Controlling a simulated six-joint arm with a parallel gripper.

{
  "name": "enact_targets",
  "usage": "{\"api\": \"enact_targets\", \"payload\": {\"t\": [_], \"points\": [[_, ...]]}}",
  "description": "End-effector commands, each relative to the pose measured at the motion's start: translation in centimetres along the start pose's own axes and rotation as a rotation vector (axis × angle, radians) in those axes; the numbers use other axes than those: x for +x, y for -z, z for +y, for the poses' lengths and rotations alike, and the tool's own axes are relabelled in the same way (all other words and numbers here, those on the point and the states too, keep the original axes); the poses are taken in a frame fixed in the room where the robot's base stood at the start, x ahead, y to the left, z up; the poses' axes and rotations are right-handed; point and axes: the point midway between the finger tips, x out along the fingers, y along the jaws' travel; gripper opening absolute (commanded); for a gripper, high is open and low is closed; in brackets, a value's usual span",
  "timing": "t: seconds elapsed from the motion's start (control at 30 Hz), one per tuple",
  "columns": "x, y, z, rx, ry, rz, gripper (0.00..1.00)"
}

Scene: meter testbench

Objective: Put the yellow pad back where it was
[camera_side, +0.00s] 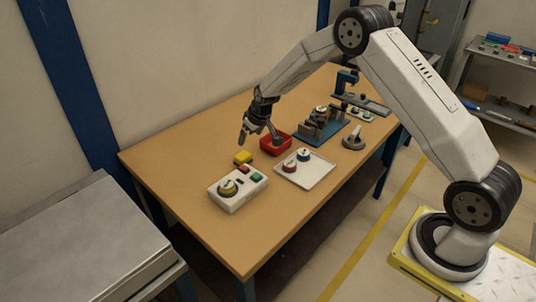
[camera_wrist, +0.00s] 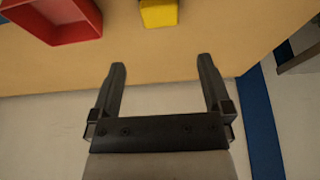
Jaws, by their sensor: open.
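The yellow pad (camera_side: 243,157) lies on the wooden table, just behind the white control box (camera_side: 238,188). It also shows at the top edge of the wrist view (camera_wrist: 159,13), partly cut off. My gripper (camera_side: 258,133) hangs above the table, near the red bin and a little behind the pad. In the wrist view my gripper (camera_wrist: 163,65) has its two fingers wide apart with nothing between them. The pad is beyond the fingertips, apart from them.
A red bin (camera_side: 276,144) stands right of the pad; it also shows in the wrist view (camera_wrist: 66,34). A white tray (camera_side: 319,172) with round meters, a blue-based fixture (camera_side: 328,135) and a grey round part (camera_side: 354,140) stand farther right. The table's front left is clear.

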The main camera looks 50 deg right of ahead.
Motion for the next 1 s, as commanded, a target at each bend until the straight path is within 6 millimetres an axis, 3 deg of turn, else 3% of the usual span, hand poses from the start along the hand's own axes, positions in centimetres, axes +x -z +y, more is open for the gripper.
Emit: {"api": "enact_targets", "payload": {"t": [0.33, 0.57, 0.77, 1.0], "points": [[-0.5, -0.1, -0.2, -0.001, 0.000, -0.001, 1.00], [-3.2, -1.6, -1.6, -0.001, 0.003, -0.018, 1.00], [-7.4, -4.8, -3.5, 0.000, 0.005, -0.046, 1.00], [-12.5, -10.2, -5.7, 0.001, 0.006, -0.083, 1.00]]}}
